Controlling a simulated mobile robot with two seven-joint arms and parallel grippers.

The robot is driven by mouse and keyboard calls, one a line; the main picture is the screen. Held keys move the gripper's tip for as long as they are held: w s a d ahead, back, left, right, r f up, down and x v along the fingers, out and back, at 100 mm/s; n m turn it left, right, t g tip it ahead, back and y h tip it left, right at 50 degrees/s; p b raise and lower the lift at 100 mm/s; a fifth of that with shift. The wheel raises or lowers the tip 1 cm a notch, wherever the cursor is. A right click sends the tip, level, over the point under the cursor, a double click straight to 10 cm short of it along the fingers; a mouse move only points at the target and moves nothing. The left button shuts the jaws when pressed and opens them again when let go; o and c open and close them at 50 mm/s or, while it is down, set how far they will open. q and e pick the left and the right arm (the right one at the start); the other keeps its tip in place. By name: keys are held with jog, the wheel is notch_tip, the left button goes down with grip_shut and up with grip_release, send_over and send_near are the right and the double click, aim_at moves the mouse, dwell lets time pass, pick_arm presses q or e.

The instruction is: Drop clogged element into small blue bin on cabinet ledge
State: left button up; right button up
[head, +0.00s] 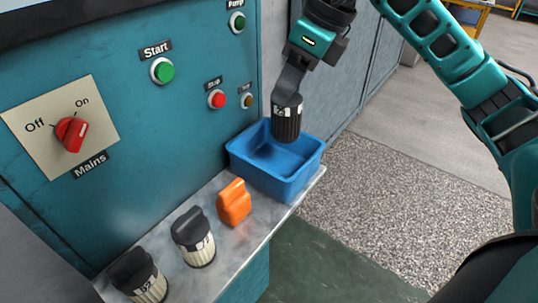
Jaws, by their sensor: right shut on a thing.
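The small blue bin (300,186) stands at the far right end of the grey ledge (235,246) of the cabinet. Its visible inside is empty. My right gripper (288,92) is shut on a dark, ribbed filter element (287,122), the clogged element by its dark colour. The fingertips are partly hidden. My left gripper is not in view.
An orange block-like piece (234,203) and two pale filter elements with black caps, one (194,238) nearer the bin and one (138,275) at the front, stand on the ledge. The teal panel (200,125) with buttons and a red Mains switch (71,133) rises behind.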

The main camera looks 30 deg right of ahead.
aim_at(296, 100)
jog(key=shift+s+f+b, duration=0.1)
jog(key=shift+f+b, duration=0.5)
jog(key=shift+f, duration=0.2)
notch_tip(296, 100, down, 4)
jog(key=b, duration=0.3)
jog(key=shift+f, duration=0.1)
jog(key=o, duration=1.5)
jog(key=p+v, duration=0.1)
jog(key=v, duration=1.2)
